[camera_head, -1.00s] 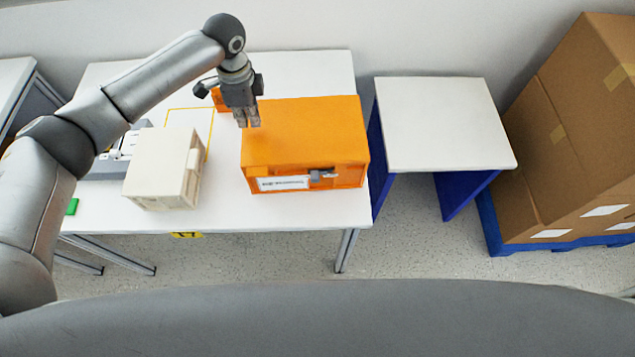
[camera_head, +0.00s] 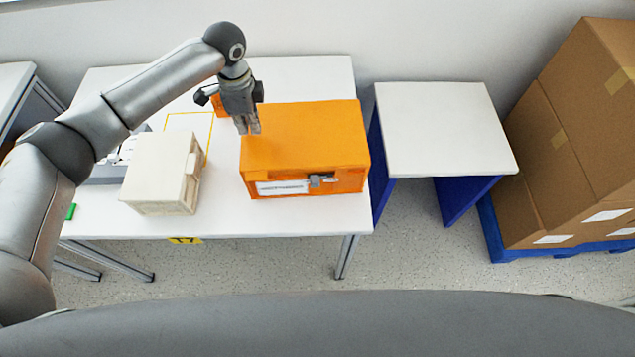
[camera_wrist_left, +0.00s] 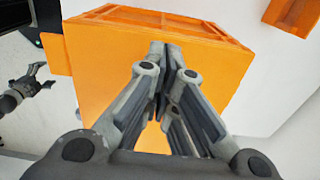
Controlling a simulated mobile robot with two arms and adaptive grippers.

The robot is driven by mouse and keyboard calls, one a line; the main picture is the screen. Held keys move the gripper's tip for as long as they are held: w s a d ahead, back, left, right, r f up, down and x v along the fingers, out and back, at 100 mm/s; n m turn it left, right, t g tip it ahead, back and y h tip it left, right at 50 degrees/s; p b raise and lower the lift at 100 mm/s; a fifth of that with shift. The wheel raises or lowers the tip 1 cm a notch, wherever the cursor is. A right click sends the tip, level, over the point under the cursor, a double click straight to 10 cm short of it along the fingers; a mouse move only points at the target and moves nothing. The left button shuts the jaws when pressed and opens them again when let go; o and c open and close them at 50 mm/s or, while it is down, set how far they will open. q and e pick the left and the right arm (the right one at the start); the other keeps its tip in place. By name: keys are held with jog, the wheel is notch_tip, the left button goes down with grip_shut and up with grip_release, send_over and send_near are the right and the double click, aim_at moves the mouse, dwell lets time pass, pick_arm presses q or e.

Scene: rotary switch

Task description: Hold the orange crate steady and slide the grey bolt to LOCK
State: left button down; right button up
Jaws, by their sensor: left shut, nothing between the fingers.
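The orange crate (camera_head: 300,135) stands on the white table, its front face towards me. The grey bolt (camera_head: 322,180) is on that front face, right of a white label (camera_head: 283,187) whose writing I cannot read. My left gripper (camera_head: 249,130) points down at the crate's left end, near its top edge. Its fingers are together and empty. In the left wrist view the closed fingertips (camera_wrist_left: 162,50) are in front of the crate's orange surface (camera_wrist_left: 105,65); I cannot tell whether they touch it. A grey jointed part at that view's left edge may be my right gripper (camera_wrist_left: 35,82).
A cream box (camera_head: 158,172) stands left of the crate with a gap between. A small orange piece (camera_head: 218,105) is behind my left gripper. A white-topped stand (camera_head: 445,125) with blue sides is to the right. Cardboard boxes (camera_head: 570,150) stand on a blue pallet beyond it.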

pick_arm(q)
jog(key=shift+f, duration=0.15)
dwell(0.5)
jog(key=shift+f, duration=0.65)
jog(key=shift+s+f, duration=0.15)
jog(key=shift+f, duration=0.05)
dwell(0.7)
